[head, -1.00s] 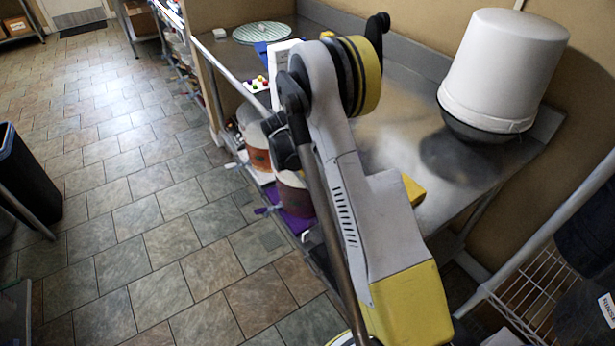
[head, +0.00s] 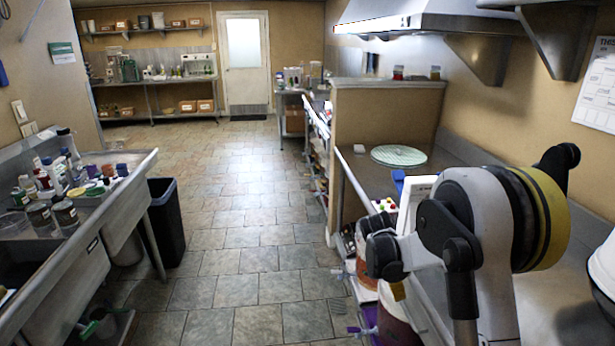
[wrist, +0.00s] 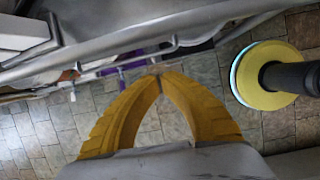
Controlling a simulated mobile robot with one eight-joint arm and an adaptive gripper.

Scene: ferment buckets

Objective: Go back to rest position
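My gripper (wrist: 159,78) shows in the wrist view as two yellow fingers whose tips meet, with nothing between them. It is above the tiled floor, beside a metal table edge. In the head view my arm is folded up at the right, in front of the metal counter (head: 460,165). Whether the gripper's fingers show in the head view I cannot tell. Two buckets with coloured contents, one orange-brown (head: 371,268) and one dark red (head: 397,322), stand below the counter's front edge, partly hidden by my arm.
A white bucket (head: 604,268) is cut off at the right edge. A sink table (head: 120,195) with several bottles and a dark bin (head: 167,222) stand at the left. The tiled aisle (head: 245,240) between is clear.

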